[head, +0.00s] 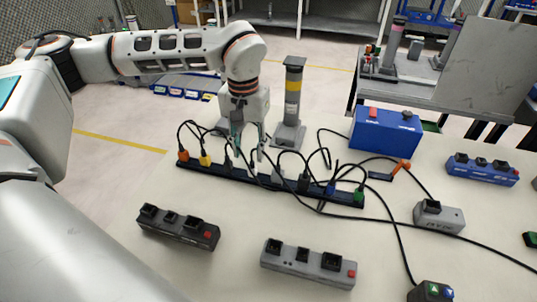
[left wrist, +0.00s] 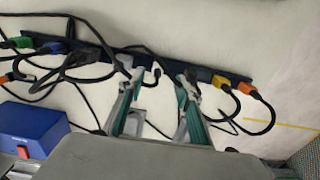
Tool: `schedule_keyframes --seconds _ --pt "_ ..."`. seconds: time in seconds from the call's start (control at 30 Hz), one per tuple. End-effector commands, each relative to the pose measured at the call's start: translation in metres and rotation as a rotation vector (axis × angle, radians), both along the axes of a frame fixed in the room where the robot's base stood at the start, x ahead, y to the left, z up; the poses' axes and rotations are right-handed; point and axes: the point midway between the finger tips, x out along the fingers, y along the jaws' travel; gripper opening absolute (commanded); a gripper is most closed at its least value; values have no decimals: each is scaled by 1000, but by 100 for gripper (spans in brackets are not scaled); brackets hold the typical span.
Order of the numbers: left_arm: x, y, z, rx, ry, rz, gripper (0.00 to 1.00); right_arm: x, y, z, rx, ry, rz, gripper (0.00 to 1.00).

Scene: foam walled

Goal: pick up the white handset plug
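A dark rail (head: 325,195) on the table holds a row of cable plugs. A small pale plug, apparently the white handset plug (left wrist: 151,76), sits in the rail's middle part in the left wrist view, with a dark cable looping from it. My left gripper (head: 249,158) points down over the rail. In the left wrist view, its fingers (left wrist: 160,82) are apart, on either side of the pale plug, with no clear contact visible. Grey plugs (head: 278,174) stand close by, near the fingertips. In the head view the fingers partly hide the pale plug. My right gripper is not in view.
Orange (head: 183,156) and yellow plugs (head: 205,161) are left on the rail; blue (head: 330,188) and green plugs (head: 359,196) are right. Loose cables arch behind it. A grey post (head: 290,110) and a blue box (head: 385,132) stand behind. Socket blocks (head: 308,264) lie in front.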

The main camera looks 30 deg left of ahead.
Motion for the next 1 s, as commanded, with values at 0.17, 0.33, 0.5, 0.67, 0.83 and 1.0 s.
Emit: schedule_keyframes --seconds 0.17,0.33,0.5,0.67,0.83,1.0 --pt "0 4 -8 12 -1 -3 35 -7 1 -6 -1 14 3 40" --pt "1 3 -25 11 -2 -3 35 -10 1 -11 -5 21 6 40" --pt "3 2 -38 10 0 -2 35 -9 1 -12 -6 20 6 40" --pt "6 -2 -62 10 1 -3 35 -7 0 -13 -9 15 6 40" --pt "7 -2 -77 10 -2 -2 35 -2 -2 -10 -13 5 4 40" --pt "7 -1 -76 9 -4 -2 35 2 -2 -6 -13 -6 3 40"
